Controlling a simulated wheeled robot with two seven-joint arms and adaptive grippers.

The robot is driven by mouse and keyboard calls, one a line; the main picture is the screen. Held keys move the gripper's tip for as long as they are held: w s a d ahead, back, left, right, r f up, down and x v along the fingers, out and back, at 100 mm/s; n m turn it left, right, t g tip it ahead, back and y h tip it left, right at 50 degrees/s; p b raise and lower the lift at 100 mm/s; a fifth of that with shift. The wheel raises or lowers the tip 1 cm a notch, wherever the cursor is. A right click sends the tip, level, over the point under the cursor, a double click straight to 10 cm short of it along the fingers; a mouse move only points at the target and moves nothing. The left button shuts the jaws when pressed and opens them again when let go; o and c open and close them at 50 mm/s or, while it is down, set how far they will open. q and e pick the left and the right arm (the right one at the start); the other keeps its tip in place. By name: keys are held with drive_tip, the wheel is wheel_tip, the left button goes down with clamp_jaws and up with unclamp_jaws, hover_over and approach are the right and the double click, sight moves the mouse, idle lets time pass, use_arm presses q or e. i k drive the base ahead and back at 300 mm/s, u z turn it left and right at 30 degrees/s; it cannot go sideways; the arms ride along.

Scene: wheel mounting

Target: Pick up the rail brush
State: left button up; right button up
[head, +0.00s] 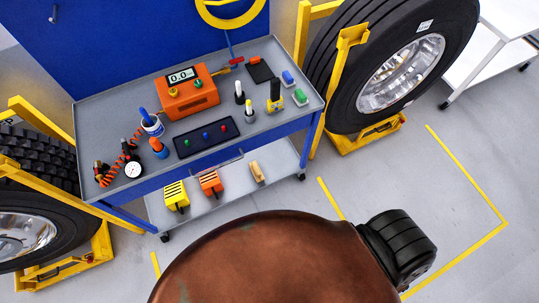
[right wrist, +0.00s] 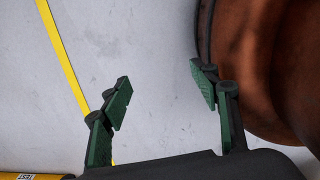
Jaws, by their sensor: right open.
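A small tan, wood-coloured block that looks like a brush (head: 257,172) lies on the right part of the cart's lower shelf (head: 233,188) in the head view. It is too small to make out bristles. A thin item with an orange-yellow end (head: 230,68) lies at the back of the cart top; I cannot tell which of the two is the rail brush. My right gripper (right wrist: 162,88) shows in the right wrist view, open and empty, with bare grey floor behind its green-padded fingers. Neither gripper shows in the head view.
A yellow slotted block (head: 176,195) and an orange one (head: 210,183) lie left of the tan block. The cart top (head: 120,105) holds an orange meter (head: 187,96), a gauge (head: 133,170) and bottles. Large wheels in yellow stands flank the cart.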

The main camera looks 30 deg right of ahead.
sight(257, 173)
drive_tip(key=z, duration=0.5)
drive_tip(key=k, duration=0.4)
drive_tip(key=u, duration=1.35)
drive_tip(key=i, duration=0.7)
drive_tip(key=z, duration=0.7)
drive_tip(key=i, duration=0.45)
drive_tip(key=z, duration=0.35)
